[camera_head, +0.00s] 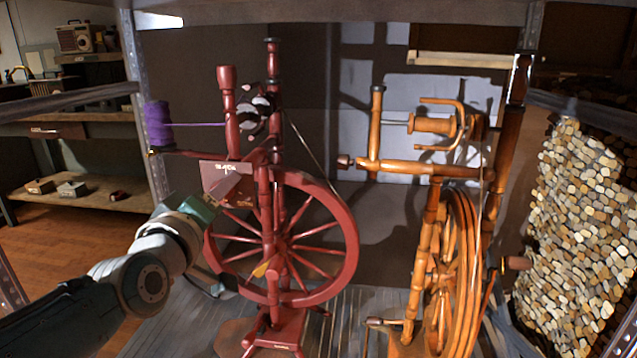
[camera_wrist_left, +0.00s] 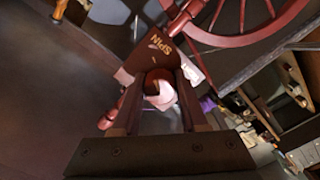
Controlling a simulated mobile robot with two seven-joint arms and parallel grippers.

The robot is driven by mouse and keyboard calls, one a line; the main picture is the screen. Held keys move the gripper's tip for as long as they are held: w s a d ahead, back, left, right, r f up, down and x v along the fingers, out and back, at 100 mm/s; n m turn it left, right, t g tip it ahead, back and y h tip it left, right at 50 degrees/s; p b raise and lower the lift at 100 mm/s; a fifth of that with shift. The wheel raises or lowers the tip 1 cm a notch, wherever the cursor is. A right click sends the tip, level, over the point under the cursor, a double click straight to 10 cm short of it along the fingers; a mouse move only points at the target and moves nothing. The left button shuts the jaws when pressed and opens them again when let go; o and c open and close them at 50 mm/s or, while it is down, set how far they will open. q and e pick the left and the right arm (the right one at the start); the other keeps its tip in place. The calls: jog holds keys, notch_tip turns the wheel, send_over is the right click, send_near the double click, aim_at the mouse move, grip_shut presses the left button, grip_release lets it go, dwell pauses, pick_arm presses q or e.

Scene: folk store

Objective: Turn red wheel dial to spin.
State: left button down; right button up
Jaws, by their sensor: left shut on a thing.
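A dark red spinning wheel (camera_head: 347,205) stands at the centre of the head view, and part of its rim and spokes shows in the wrist view (camera_wrist_left: 235,40). My left gripper (camera_head: 232,188) is at the plate, in front of the wheel. In the wrist view its two fingers (camera_wrist_left: 157,105) are shut on a small reddish dial (camera_wrist_left: 157,77) with a pale part below it. My gripper hides the dial in the head view. My right gripper is not seen.
An orange-brown wooden spinning wheel (camera_head: 462,255) stands close on the right. A purple thread spool (camera_head: 158,124) sits above my left arm. A grey shelf post (camera_head: 146,95) is at the left, and a stone-patterned panel (camera_head: 580,220) is at the far right.

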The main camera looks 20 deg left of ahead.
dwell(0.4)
pick_arm(q)
jog(key=shift+c, duration=2.2)
grip_release()
jog(key=p+v, duration=0.2)
jog(key=v, duration=0.8)
jog(key=shift+p, duration=0.35)
jog(key=shift+w+d+r, duration=0.1)
